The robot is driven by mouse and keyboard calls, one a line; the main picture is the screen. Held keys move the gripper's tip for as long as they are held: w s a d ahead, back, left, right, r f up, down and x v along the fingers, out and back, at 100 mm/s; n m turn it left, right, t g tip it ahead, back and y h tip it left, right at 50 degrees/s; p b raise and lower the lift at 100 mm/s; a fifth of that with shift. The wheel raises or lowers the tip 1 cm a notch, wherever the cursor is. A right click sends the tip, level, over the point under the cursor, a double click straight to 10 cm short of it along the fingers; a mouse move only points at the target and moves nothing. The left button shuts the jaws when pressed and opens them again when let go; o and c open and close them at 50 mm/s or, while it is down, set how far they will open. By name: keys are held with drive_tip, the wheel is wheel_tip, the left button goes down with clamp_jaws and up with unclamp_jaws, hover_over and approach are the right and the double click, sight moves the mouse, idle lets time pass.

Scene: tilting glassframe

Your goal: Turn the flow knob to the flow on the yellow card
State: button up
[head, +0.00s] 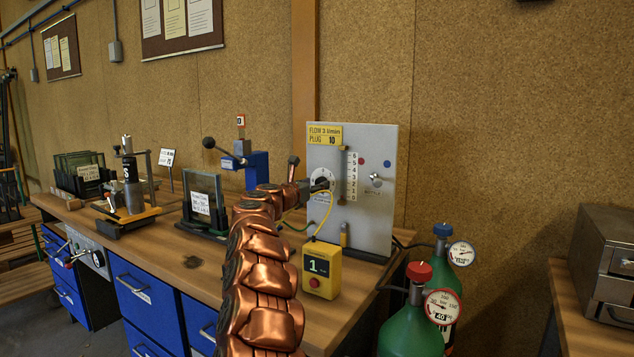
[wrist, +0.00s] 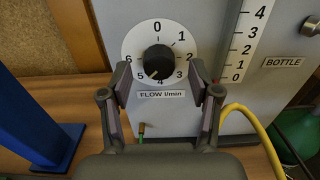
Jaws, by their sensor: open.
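The yellow card (head: 325,135) at the top left of the grey panel (head: 378,150) reads "FLOW 3 l/min, PLUG 10". The black flow knob (wrist: 158,62) sits on a white dial (wrist: 135,42) numbered 0 to 6, labelled "FLOW l/min". A pale mark on the knob seems to point down near 4, slightly towards 5. My gripper (wrist: 160,68) is open, its fingers on either side of the knob with gaps between. In the head view, my gripper (head: 308,188) is at the panel and partly hides the dial.
A flow scale (head: 352,175) stands right of the dial. A yellow box (head: 320,268) showing 1 stands in front, its yellow cable rising beside my gripper. Green gas bottles (head: 410,325) with gauges stand at right. A blue lever press (head: 255,170) is left of the panel.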

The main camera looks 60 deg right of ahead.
drive_tip(key=shift+d+p, duration=0.3)
drive_tip(key=shift+d, duration=0.55)
drive_tip(key=c, duration=1.2)
